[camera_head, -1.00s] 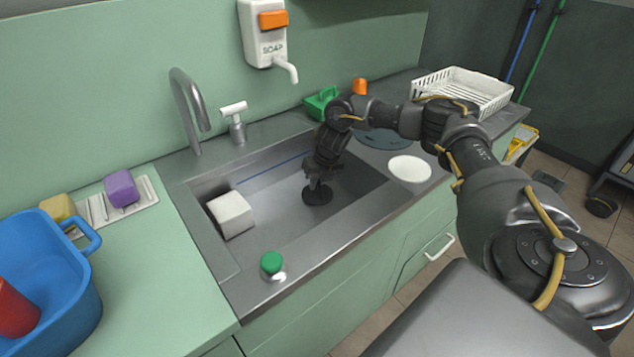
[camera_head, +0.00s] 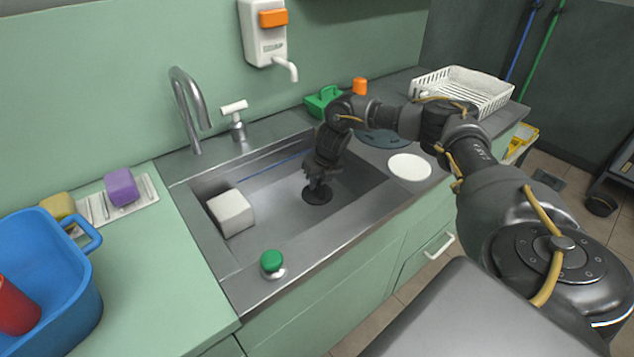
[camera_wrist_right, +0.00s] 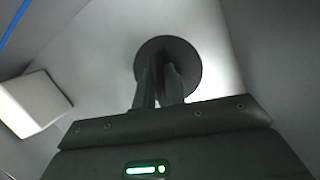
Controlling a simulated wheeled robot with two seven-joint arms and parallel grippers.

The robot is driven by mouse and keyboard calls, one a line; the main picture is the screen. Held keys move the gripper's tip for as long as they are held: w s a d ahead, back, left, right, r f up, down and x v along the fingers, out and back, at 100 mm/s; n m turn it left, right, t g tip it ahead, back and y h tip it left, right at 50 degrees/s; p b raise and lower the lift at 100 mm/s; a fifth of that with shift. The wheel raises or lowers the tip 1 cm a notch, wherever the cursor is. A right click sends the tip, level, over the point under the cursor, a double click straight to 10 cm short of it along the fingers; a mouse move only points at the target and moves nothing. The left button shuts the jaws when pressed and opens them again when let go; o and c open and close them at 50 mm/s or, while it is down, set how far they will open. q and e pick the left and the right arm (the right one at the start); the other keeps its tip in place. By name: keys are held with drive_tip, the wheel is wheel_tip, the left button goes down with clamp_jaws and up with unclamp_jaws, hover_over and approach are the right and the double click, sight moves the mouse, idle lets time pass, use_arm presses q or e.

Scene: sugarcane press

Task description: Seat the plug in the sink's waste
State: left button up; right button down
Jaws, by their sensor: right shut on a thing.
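The sink (camera_head: 286,239) is a steel basin set in the counter. My right gripper (camera_head: 317,184) reaches down into it, and in the right wrist view its fingers (camera_wrist_right: 160,90) are close together. They are shut on the plug (camera_head: 317,196), a dark round disc low at the sink floor, which also shows in the right wrist view (camera_wrist_right: 185,55). The plug and gripper cover the waste, so I cannot tell whether the plug is seated in it. My left gripper is out of view.
A white block (camera_head: 231,213) lies in the sink's left end; it also shows in the right wrist view (camera_wrist_right: 35,103). The tap (camera_head: 188,110) stands behind. A green-topped knob (camera_head: 272,262) is on the front rim. A blue tub (camera_head: 45,275) stands at the left.

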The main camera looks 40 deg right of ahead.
drive_tip(key=shift+f, duration=0.15)
drive_tip(key=c, duration=1.4)
unclamp_jaws()
drive_tip(key=shift+f, duration=0.1)
